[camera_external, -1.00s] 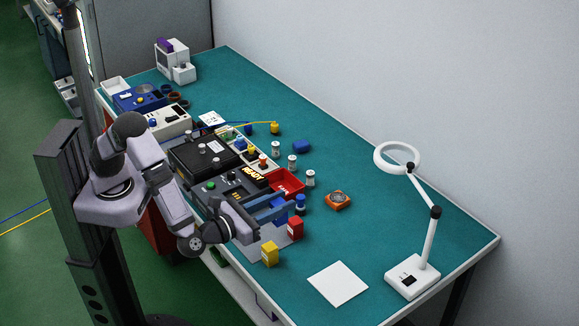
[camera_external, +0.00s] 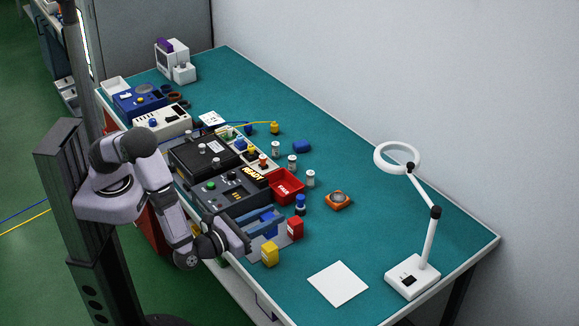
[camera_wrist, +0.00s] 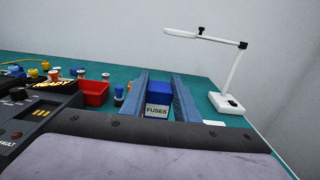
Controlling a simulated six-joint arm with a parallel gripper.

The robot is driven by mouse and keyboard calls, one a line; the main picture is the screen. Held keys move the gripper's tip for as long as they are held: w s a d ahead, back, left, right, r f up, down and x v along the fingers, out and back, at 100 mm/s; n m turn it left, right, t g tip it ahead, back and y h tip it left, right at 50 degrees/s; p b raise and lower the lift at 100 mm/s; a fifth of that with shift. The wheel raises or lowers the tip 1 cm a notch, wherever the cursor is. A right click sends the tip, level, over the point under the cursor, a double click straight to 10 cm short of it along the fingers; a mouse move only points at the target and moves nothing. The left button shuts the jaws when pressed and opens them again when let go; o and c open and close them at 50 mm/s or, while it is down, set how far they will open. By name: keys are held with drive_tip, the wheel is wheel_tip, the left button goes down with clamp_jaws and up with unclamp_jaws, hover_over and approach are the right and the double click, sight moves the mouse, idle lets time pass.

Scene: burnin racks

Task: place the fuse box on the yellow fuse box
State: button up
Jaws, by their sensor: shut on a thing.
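My gripper (camera_external: 268,220) is shut on a blue fuse box (camera_external: 269,229). The wrist view shows the box (camera_wrist: 159,92) between the two blue-grey fingers, with a white "FUSES" label facing the camera. The yellow fuse box (camera_external: 269,254) stands upright near the table's front edge, just below and apart from the held box in the external view. A red fuse box (camera_external: 295,228) stands to the right of my gripper. The yellow and red fuse boxes are not seen in the wrist view. The external view does not clearly show the held box's height above the table.
A red bin (camera_external: 285,184) and a blue-topped cylinder (camera_external: 300,204) stand behind my gripper. A dark panel with "READY" lettering (camera_external: 228,193) is to the left. A white sheet (camera_external: 338,284) and a white ring lamp (camera_external: 410,277) are to the right. The table's right half is mostly clear.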

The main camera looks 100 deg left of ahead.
drive_tip(key=shift+f+p, duration=0.55)
drive_tip(key=shift+f, duration=1.8)
drive_tip(key=shift+f, duration=0.15)
drive_tip(key=o, duration=1.1)
drive_tip(key=shift+c, duration=0.2)
drive_tip(key=shift+d, duration=0.1)
drive_tip(key=b+v, duration=0.4)
drive_tip(key=v, duration=0.8)
drive_tip(key=shift+r, duration=0.2)
